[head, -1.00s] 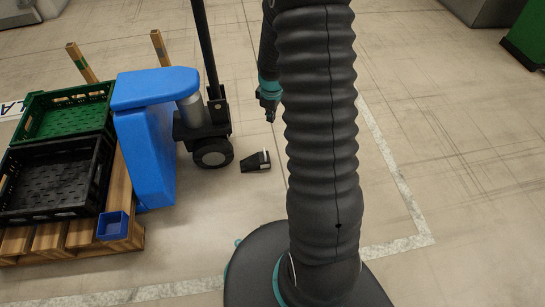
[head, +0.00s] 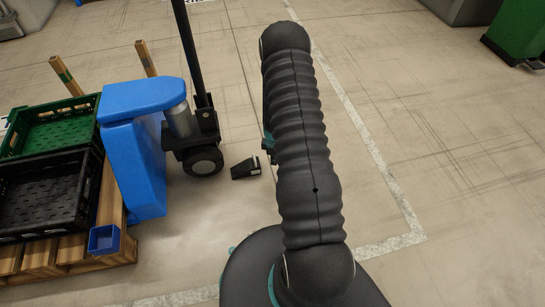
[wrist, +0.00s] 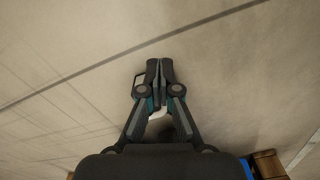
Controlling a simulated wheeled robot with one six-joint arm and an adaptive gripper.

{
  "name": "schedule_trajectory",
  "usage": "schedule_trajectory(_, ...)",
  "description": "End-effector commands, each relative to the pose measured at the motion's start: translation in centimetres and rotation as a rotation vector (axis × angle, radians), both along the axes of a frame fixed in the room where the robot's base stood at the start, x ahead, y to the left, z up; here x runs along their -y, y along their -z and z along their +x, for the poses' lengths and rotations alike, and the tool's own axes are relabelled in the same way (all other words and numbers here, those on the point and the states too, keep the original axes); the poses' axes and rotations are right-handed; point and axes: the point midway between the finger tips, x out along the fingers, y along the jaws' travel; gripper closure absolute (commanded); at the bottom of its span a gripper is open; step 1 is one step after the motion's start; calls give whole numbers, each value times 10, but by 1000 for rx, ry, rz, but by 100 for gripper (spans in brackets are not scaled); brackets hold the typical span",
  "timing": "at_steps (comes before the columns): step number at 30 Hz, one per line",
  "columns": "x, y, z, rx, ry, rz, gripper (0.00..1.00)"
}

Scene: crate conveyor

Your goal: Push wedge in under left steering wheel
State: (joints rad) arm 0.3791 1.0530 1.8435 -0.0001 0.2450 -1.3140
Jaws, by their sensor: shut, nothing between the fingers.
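The wedge (head: 246,168) is a small dark block with a light strip near its right end. It lies on the floor just right of the left steering wheel (head: 203,161), with a gap between them. The wheel is dark with a grey hub, under the pallet truck's drawbar foot. My gripper (wrist: 160,66) is shut and empty in the wrist view, low over the floor. In the head view my gripper (head: 270,156) is mostly hidden behind my arm, just right of the wedge. Pale edges show beside the fingers in the wrist view; I cannot tell whether they are the wedge.
A blue truck body (head: 138,160) stands left of the wheel, with the dark drawbar (head: 187,50) rising above. The floor to the right is clear.

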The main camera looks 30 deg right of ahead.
Motion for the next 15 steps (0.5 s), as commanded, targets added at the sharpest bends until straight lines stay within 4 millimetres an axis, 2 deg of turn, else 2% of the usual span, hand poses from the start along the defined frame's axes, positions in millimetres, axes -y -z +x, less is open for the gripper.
schedule_trajectory(1, -1, 12, -1, -3, 0, 1, 100)
schedule_trajectory(9, -1, 61, -1, -3, 0, 1, 100)
schedule_trajectory(15, -24, 57, 17, 1, -3, 0, 100)
